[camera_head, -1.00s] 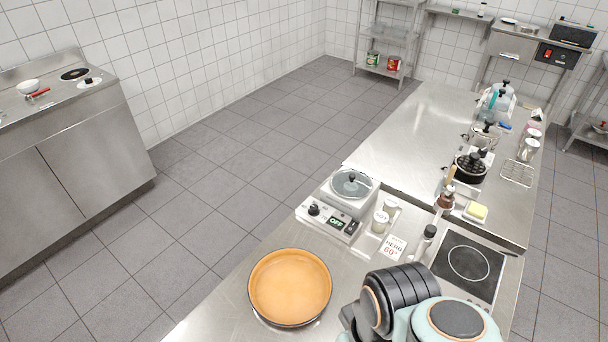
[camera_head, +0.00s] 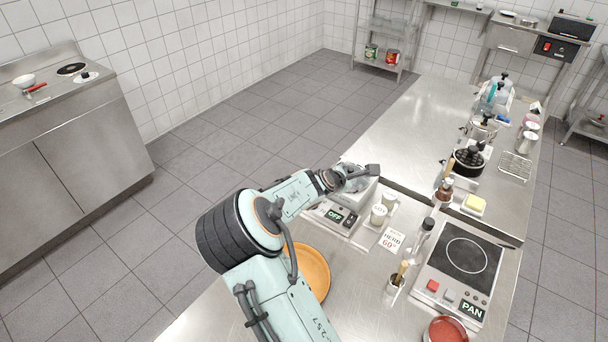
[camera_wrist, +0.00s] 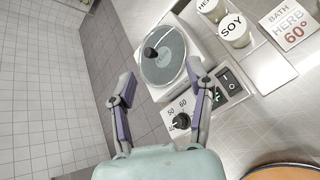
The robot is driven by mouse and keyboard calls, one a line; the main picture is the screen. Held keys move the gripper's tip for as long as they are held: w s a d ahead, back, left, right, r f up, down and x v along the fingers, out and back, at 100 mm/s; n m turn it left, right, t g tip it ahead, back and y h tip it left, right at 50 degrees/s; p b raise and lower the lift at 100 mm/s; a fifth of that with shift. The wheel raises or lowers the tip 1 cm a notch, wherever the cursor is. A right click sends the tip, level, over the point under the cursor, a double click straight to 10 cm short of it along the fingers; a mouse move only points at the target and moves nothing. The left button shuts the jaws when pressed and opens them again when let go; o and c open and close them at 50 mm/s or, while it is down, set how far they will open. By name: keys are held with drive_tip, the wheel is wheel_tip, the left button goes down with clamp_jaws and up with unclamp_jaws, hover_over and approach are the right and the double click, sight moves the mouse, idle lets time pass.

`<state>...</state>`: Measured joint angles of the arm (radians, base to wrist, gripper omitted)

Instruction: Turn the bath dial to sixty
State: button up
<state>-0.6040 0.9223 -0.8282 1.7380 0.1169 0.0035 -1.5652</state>
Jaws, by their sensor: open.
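The bath (camera_head: 368,193) is a steel box with a round glass lid, partly hidden by my arm in the head view. In the wrist view its lid (camera_wrist: 163,55) has a black knob. The black dial (camera_wrist: 181,122) is on the bath's control panel, with marks 40, 50 and 60 around it. Its pointer is too small to read surely. A display on the panel reads OFF (camera_head: 335,215). My gripper (camera_head: 358,180) is open and empty over the bath. In the wrist view its fingertips (camera_wrist: 160,78) are spread, apart from the dial, which shows between the fingers.
A sign (camera_wrist: 291,29) reads BATH HERB 60°. Jars, one marked SOY (camera_wrist: 235,30), stand close beside the bath. A hob (camera_head: 464,258) marked PAN is to the right. Floor lies left of the counter.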

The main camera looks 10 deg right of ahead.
drive_tip(key=a+f+n+t, duration=0.1)
drive_tip(key=a+f+n, duration=0.2)
drive_tip(key=f, duration=0.1)
drive_tip(key=a+f+n, duration=0.3)
drive_tip(key=a, duration=0.1)
drive_tip(key=w+a+f+n+t, duration=0.1)
drive_tip(key=a+f+n, duration=0.2)
drive_tip(key=a+f, duration=0.1)
drive_tip(key=shift+w+a+f+t, duration=0.1)
drive_tip(key=shift+a+f+t, duration=0.05)
drive_tip(key=shift+f+t, duration=0.15)
drive_tip(key=x, duration=0.6)
drive_tip(key=shift+w, duration=0.15)
clamp_jaws()
